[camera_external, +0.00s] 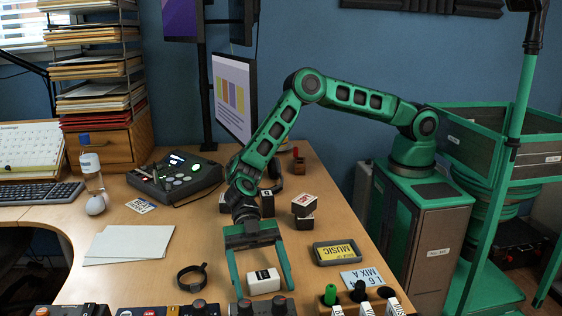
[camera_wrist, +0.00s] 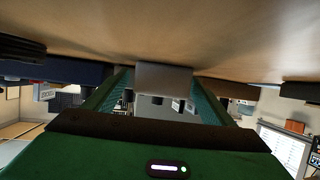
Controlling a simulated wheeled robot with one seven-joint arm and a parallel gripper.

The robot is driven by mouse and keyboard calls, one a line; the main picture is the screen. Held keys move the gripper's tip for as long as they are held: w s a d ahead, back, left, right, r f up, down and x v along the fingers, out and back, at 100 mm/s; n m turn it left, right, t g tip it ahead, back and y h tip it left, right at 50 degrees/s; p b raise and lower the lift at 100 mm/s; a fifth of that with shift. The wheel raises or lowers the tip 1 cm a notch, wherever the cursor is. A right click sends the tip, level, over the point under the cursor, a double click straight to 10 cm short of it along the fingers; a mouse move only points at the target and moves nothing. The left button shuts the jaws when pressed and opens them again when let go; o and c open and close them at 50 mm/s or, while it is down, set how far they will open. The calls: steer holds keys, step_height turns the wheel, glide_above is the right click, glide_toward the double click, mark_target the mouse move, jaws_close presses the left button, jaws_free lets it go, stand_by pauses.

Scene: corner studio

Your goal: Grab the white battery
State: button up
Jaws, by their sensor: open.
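The white battery (camera_external: 264,281) is a small white block with a dark mark on top. It lies on the wooden desk near the front edge in the external view. My gripper (camera_external: 262,284) is open and points down, with one green finger on each side of the battery. I cannot tell whether either finger touches it. In the wrist view the battery (camera_wrist: 163,78) shows as a pale block against the desk surface, between the fingers of my gripper (camera_wrist: 160,88).
A dark tray with a yellow label (camera_external: 338,253) and a MIX card (camera_external: 364,279) lie to the right. Pedals with knobs (camera_external: 262,307) line the front. Small boxes (camera_external: 304,207) stand behind. White sheets (camera_external: 128,245) lie left.

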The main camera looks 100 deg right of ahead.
steer(key=c, duration=1.3)
steer(key=shift+r, duration=0.15)
